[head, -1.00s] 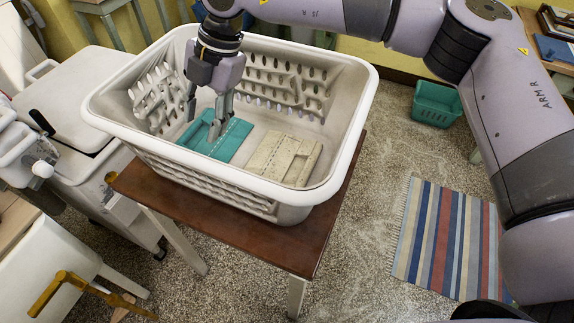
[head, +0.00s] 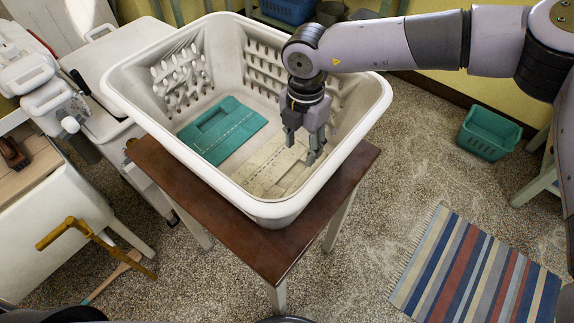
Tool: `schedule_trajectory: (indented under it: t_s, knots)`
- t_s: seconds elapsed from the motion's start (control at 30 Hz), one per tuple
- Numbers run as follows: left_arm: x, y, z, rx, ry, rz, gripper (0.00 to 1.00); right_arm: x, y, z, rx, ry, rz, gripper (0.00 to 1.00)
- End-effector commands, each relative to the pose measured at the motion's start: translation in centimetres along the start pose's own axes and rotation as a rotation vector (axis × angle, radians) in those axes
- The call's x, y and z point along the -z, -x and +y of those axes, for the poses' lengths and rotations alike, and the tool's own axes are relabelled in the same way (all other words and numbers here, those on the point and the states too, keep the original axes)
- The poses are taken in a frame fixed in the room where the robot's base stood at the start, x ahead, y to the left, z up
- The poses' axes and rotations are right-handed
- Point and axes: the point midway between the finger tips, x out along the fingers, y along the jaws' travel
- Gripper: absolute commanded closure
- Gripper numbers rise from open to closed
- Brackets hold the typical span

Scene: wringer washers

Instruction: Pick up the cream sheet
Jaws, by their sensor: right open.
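The cream sheet (head: 268,171) lies folded flat on the floor of a white laundry basket (head: 130,100), at the near right of the inside. A teal folded sheet (head: 222,130) lies to its left in the same basket. My right gripper (head: 302,153) points down inside the basket, over the right part of the cream sheet, and hides some of it. Its fingers are apart with nothing between them. I cannot tell its exact height above the cloth. My left gripper is not in view.
The basket stands on a brown wooden table (head: 262,250); its high walls surround the sheets. A white wringer washer (head: 120,60) stands to the left. A teal basket (head: 487,133) and a striped rug (head: 478,272) lie on the floor at right.

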Motion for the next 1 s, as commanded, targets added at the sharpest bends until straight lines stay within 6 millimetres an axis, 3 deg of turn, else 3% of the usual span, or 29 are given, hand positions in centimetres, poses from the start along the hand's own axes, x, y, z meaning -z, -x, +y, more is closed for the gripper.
schedule_trajectory:
  t_s: [0.13, 0.3, 0.53, 0.73, 0.83, 1.0]
  knots:
    - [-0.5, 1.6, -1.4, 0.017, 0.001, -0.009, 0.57, 0.1, -3.0, -0.1, 0.004, -0.001, 0.003, 0.57]
    - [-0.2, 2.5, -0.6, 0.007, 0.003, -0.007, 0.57, 0.0, -6.1, 0.0, 0.002, -0.003, 0.002, 0.57]
    - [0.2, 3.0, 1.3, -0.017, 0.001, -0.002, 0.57, -0.1, -7.9, 0.0, 0.000, -0.002, 0.001, 0.57]
    - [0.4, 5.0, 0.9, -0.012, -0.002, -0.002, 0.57, -0.3, -10.3, -0.2, 0.002, -0.002, 0.002, 0.57]
    - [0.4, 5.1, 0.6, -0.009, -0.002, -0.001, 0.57, -0.4, -11.9, -0.2, 0.001, -0.002, 0.002, 0.57]
    - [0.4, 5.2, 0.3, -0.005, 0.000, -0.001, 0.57, -0.4, -12.9, -0.1, -0.001, -0.001, 0.002, 0.57]
